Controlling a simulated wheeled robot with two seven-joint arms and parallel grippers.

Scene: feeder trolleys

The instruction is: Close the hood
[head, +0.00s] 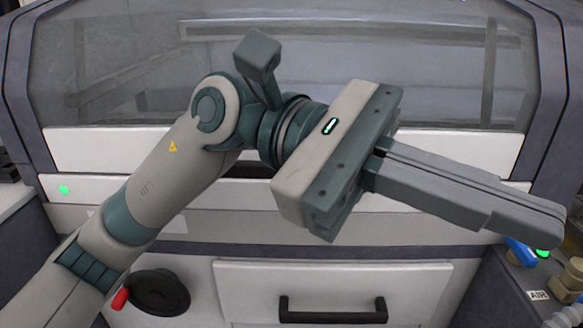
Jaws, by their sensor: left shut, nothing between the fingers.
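The hood (130,75) is a large grey see-through panel in a dark frame, filling the top of the head view. Its lower edge meets a white band (85,150); I cannot tell whether it is fully down. My left gripper (535,225) is in front of the machine, its fingers together and empty, pointing right and slightly down. My left arm and gripper hide the middle of the white band and part of the hood. I cannot tell whether the gripper touches anything. My right gripper is out of view.
Below is a white front with a black drawer handle (332,310) and a black handwheel (160,292) with a red knob (119,299). A blue fitting (521,252) and a brass fitting (567,278) by an AIR label stand at lower right, near the left fingertips.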

